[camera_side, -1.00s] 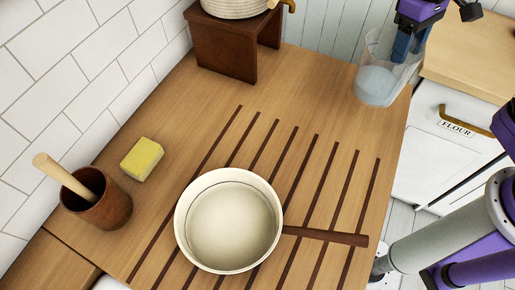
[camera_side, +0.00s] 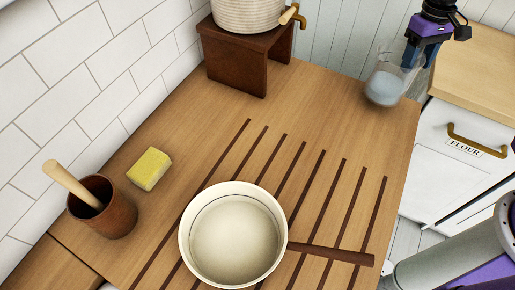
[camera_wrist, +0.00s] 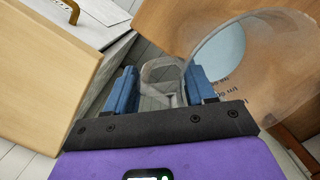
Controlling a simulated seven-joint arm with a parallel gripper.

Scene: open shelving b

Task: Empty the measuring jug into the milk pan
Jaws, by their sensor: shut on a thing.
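The clear measuring jug (camera_side: 385,85) is at the back right of the wooden worktop, with pale bluish liquid low inside it. My gripper (camera_side: 414,52) is shut on the jug's handle. In the wrist view the handle (camera_wrist: 163,72) lies between my blue fingers (camera_wrist: 158,92), and the round jug (camera_wrist: 262,65) with the pale liquid is to the right. The jug looks slightly tilted; whether its base touches the worktop I cannot tell. The cream milk pan (camera_side: 188,232) sits at the front middle, its wooden handle (camera_side: 335,254) pointing right. It looks empty.
A yellow sponge (camera_side: 149,169) and a brown pot with a wooden tool (camera_side: 112,215) stand left of the pan. A ribbed crock (camera_side: 248,14) stands on a dark wooden stand (camera_side: 235,62) at the back. The grooved worktop (camera_side: 300,110) between jug and pan is clear.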

